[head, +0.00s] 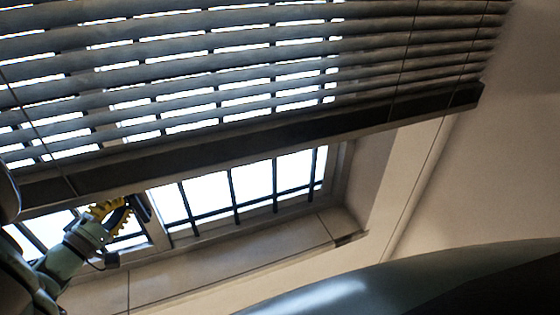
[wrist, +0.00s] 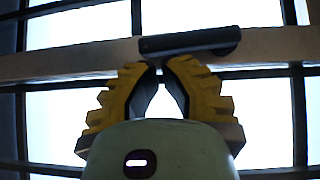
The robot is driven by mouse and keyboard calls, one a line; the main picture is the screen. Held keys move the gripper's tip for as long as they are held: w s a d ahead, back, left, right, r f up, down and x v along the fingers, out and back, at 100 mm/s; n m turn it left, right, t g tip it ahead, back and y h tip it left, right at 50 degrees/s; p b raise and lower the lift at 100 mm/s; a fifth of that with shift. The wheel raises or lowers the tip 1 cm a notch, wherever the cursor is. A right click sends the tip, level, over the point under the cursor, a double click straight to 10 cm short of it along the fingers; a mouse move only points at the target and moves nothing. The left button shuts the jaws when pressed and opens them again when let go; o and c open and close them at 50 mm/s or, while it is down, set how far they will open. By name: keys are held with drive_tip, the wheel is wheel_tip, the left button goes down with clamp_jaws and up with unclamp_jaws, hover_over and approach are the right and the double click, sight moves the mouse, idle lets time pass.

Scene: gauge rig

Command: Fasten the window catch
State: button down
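The window catch (wrist: 190,42) is a dark bar handle with a rounded right end. In the wrist view it lies nearly level across the pale window frame. In the head view the catch (head: 141,208) shows small and dark at the lower left, just right of my gripper (head: 112,208). In the wrist view the yellow ridged fingers of my gripper (wrist: 160,68) lean together, and their tips appear to meet just below the handle's left part. Nothing shows between them. I cannot tell whether the tips touch the handle.
A slatted blind (head: 250,70) hangs over the upper part of the window, its dark bottom rail (head: 300,128) just above my gripper. Dark bars cross the bright panes (head: 255,182). The sill (head: 230,252) runs below, and a plain wall (head: 490,170) is at right.

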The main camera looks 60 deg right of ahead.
drive_tip(key=shift+s+d+r+m+y+p, duration=0.2)
drive_tip(key=shift+s+d+m+y+p, duration=0.25)
drive_tip(key=shift+d, duration=0.15)
idle(0.3)
drive_tip(key=shift+w, duration=0.1)
